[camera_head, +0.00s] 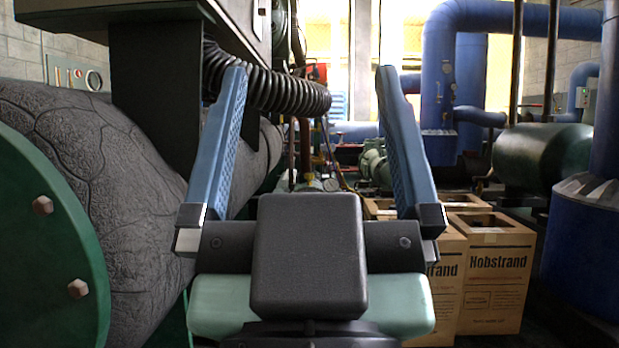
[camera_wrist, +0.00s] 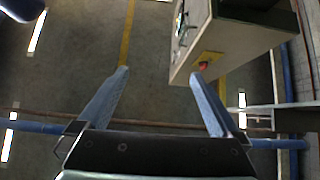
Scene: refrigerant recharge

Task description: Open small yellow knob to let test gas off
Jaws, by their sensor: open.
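My gripper (camera_head: 309,70) is open and empty, its two blue fingers spread wide and pointing up and away in the head view. It also shows open in the wrist view (camera_wrist: 160,73), with only floor between the fingers. Between the fingers, farther back in the head view, is a cluster of pipes and fittings with a small round gauge (camera_head: 330,184). Yellowish bits show there, too small to tell apart. My gripper is well apart from this cluster and touches nothing.
A large grey-wrapped tank (camera_head: 95,150) with a green bolted flange (camera_head: 40,250) fills the left. A black corrugated hose (camera_head: 270,85) hangs beyond the fingers. Cardboard boxes (camera_head: 495,275) stand at right. In the wrist view, a cabinet (camera_wrist: 235,38) with a red button (camera_wrist: 203,65) is near the right finger.

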